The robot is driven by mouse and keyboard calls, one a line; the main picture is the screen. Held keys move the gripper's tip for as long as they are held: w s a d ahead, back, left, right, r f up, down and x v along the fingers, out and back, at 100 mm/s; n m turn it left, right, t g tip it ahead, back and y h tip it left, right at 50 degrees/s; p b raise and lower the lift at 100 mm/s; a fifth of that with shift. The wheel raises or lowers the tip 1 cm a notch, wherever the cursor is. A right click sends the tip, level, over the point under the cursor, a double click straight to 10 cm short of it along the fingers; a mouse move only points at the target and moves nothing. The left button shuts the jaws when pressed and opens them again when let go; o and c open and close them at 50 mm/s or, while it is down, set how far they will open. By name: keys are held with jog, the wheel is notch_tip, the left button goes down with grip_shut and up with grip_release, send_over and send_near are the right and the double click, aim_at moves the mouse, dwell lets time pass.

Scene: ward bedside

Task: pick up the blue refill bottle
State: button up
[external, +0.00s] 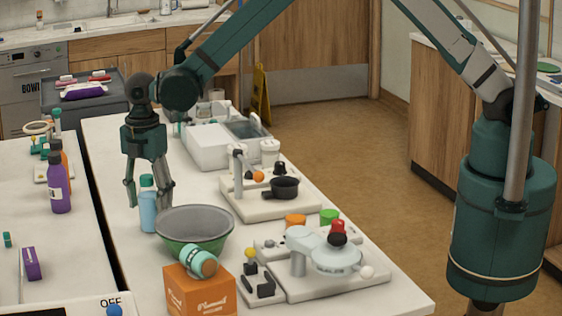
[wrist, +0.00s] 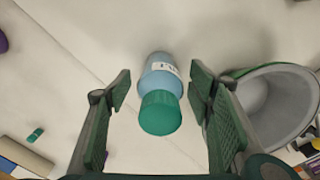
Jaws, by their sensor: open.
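The blue refill bottle (external: 149,212) stands upright on the white table, left of the green and grey bowl. It has a light blue body and a teal cap. In the wrist view the bottle (wrist: 161,70) shows from above, its cap toward me and a white label on its side. My gripper (external: 150,200) points down over the bottle in the external view. In the wrist view my gripper (wrist: 160,88) is open, with one finger on each side of the bottle and a gap on both sides. Nothing is held.
The bowl (external: 195,236) stands close to the right of the bottle and also shows in the wrist view (wrist: 243,95). An orange box (external: 201,296) is in front. Purple bottle (external: 58,190) stands on the left table, across a dark gap. Appliances line the right side.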

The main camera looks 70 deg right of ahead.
aim_at(146, 176)
jog(key=shift+f, duration=0.8)
jog(key=c, duration=1.2)
jog(key=shift+r, duration=0.15)
jog(key=shift+r, duration=4.9)
